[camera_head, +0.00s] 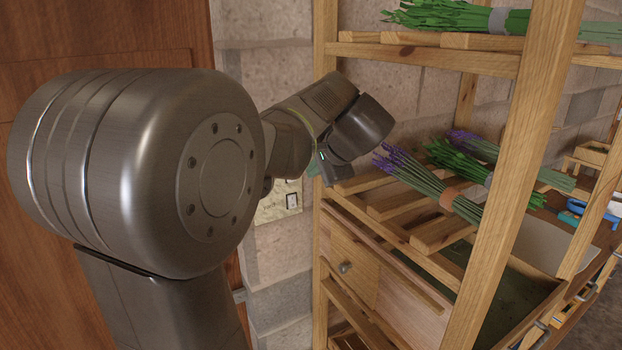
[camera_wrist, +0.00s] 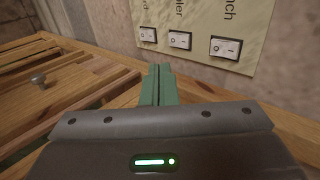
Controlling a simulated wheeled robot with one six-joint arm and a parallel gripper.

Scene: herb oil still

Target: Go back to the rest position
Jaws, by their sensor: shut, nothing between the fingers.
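My gripper (camera_wrist: 159,84) is shut and empty. In the wrist view its green fingers are pressed together, pointing toward a switch panel on the wall. In the head view my arm reaches to the left end of the wooden shelf rack (camera_head: 324,40), and the gripper's fingers are mostly hidden by the wrist. My wrist is close to the rack's left post, beside the slatted shelf.
The switch panel (camera_wrist: 207,30) has several rocker switches. Bundles of lavender (camera_head: 430,188) and green herbs (camera_head: 459,163) lie on the slatted shelf. More herbs (camera_head: 455,18) lie on the upper shelf. A drawer (camera_head: 353,264) with a round knob sits below.

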